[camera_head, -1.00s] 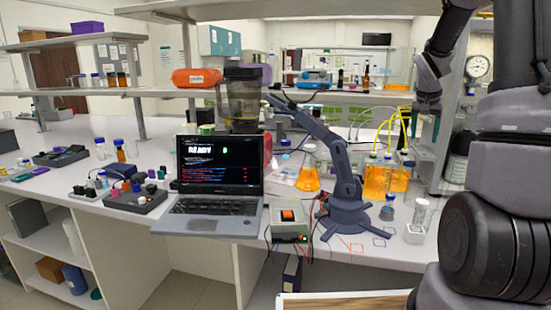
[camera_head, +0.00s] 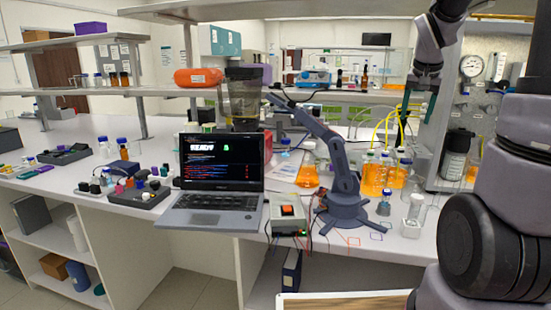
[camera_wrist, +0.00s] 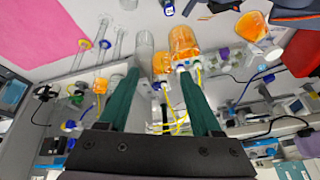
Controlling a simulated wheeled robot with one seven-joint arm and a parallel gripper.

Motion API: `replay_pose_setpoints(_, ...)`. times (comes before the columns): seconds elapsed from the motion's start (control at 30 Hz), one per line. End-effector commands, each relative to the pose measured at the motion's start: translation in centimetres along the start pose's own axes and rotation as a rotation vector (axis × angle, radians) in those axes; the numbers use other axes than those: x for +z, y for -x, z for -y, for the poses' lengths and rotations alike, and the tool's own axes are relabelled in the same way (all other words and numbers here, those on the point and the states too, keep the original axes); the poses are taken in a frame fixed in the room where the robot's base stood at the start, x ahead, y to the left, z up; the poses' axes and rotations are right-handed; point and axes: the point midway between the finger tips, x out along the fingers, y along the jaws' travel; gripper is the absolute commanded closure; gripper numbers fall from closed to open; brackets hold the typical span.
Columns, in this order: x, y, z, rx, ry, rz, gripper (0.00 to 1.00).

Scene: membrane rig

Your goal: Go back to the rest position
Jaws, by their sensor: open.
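My gripper (camera_head: 418,108) is at the upper right of the head view, raised above the bench beside the shelf upright. In the wrist view my gripper (camera_wrist: 158,95) shows two green fingers spread apart, with nothing held between them. Orange-filled bottles (camera_head: 375,172) with tubes stand on the bench below it, and they also show beyond the fingers in the wrist view (camera_wrist: 184,48). Yellow tubes (camera_head: 402,128) rise from them near my gripper; I cannot tell whether they touch it.
A small grey robot arm (camera_head: 345,180) stands on the bench in the middle, next to a laptop (camera_head: 212,205) and a box with an orange switch (camera_head: 289,215). An orange flask (camera_head: 307,172) is behind it. A shelf (camera_head: 330,97) runs across the back. The bench at far left has clear patches.

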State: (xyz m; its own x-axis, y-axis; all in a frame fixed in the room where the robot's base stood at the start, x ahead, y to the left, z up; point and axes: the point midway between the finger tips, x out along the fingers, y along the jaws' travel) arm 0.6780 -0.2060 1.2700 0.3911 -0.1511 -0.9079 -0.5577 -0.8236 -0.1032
Motion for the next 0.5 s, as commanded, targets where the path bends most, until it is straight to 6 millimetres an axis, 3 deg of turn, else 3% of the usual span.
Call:
replay_pose_setpoints(0.17,5.4,6.2,1.3,-0.101,0.039,-0.019,0.35)
replay_pose_setpoints(0.3,10.8,10.5,1.6,-0.196,0.082,-0.027,0.35)
replay_pose_setpoints(0.5,17.6,14.2,1.4,-0.317,0.139,-0.034,0.35)
